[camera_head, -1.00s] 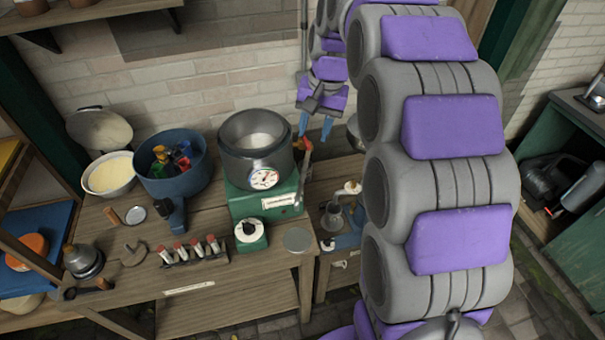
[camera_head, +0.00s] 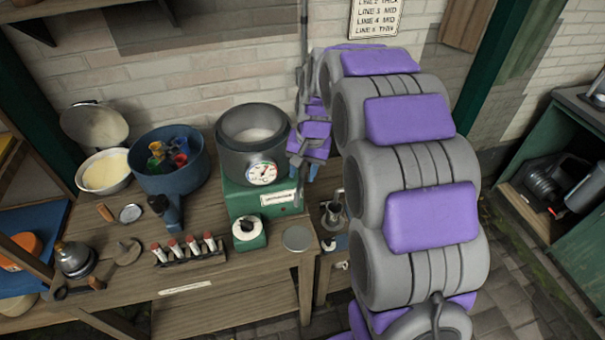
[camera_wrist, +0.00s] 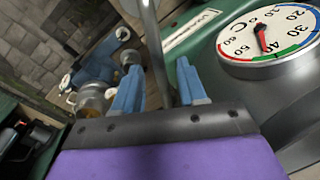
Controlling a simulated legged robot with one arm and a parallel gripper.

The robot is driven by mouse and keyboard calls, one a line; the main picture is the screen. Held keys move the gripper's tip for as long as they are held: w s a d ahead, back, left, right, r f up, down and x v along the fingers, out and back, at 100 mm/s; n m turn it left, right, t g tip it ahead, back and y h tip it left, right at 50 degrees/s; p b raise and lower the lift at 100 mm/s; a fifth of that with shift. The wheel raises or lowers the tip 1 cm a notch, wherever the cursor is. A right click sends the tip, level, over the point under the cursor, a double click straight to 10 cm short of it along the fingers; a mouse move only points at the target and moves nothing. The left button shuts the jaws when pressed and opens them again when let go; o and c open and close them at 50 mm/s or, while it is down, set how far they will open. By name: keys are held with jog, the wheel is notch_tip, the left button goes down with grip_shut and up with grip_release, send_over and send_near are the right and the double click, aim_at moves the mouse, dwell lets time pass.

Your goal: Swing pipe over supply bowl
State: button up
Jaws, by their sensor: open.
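A grey metal pipe (camera_wrist: 153,45) runs down between the blue fingers in the wrist view, beside the green base of the heated pot. My gripper (camera_wrist: 158,72) is open, with a finger on each side of the pipe; whether either finger touches it is unclear. In the head view my gripper (camera_head: 304,172) is low at the right side of the pot, and my arm hides most of the pipe there. A white bowl with pale yellow contents (camera_head: 105,172) stands at the left of the bench. I cannot tell for certain that it is the supply bowl.
The grey pot (camera_head: 240,160) with a dial (camera_head: 262,173) stands on a green base (camera_head: 262,201). A blue pot (camera_head: 150,181) with coloured jars is left of it. Several red-topped bottles (camera_head: 190,246) stand in front. A blue device (camera_wrist: 98,65) is beside the bench.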

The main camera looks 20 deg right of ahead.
jog(key=shift+f, duration=0.45)
grip_shut()
dwell(0.5)
